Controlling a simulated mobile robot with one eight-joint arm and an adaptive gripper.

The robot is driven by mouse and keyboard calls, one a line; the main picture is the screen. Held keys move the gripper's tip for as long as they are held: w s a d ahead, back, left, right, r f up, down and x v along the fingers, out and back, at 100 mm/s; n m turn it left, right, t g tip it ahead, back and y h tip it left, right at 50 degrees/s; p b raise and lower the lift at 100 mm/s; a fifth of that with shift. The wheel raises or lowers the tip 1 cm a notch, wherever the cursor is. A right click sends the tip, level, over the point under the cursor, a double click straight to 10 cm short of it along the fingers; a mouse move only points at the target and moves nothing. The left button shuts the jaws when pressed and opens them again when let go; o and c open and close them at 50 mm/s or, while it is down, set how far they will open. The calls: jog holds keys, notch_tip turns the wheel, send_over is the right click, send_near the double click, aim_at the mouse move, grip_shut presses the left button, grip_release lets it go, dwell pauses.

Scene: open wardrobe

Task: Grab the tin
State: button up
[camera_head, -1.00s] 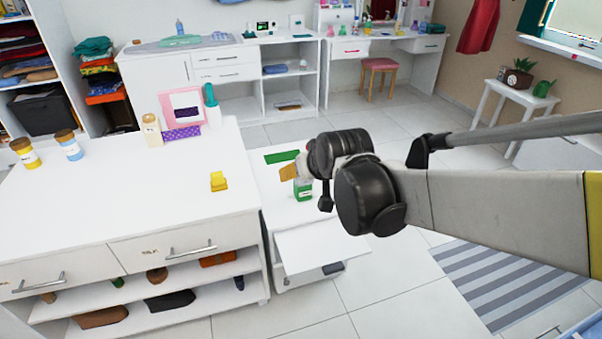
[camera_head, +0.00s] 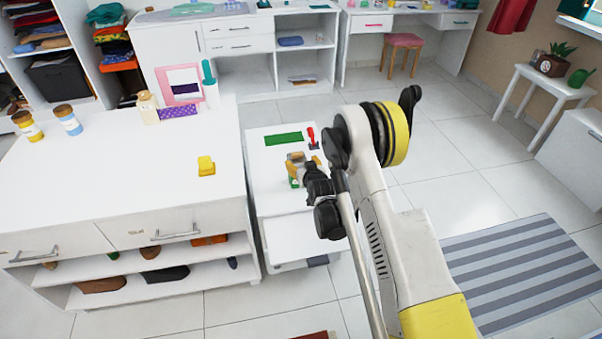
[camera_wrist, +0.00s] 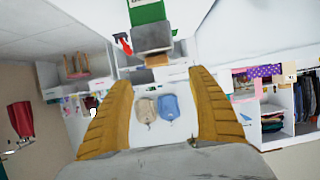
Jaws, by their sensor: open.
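A green tin with a grey lid stands on the small white cabinet (camera_head: 262,200). In the head view only a sliver of the tin (camera_head: 293,183) shows, as my gripper (camera_head: 298,165) covers most of it. In the wrist view the tin (camera_wrist: 148,12) is at the top edge, cut off by the frame, with its grey lid toward my fingers. My gripper (camera_wrist: 160,80) is open there, its two ochre fingers wide apart with nothing between them. The tin lies beyond the fingertips. I cannot tell the exact gap.
A red-handled item (camera_head: 312,138) and a flat green piece (camera_head: 283,139) lie on the same cabinet behind the tin. A larger white counter (camera_head: 110,190) stands to the left, bearing a yellow item (camera_head: 206,166) and several bottles. Open floor lies to the right, with a striped rug (camera_head: 520,270).

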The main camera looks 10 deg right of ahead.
aim_at(298, 154)
jog(key=b+x, duration=0.1)
jog(key=x, duration=0.3)
jog(key=shift+w+f, duration=0.1)
jog(key=shift+f, duration=0.15)
jog(key=b+x, duration=0.1)
jog(key=x, duration=0.2)
jog(key=b+x, duration=0.2)
jog(key=x, duration=0.1)
jog(key=shift+w+d+r, duration=0.1)
jog(key=shift+w+d, duration=0.05)
jog(key=shift+d, duration=0.1)
jog(key=shift+r, duration=0.1)
grip_shut()
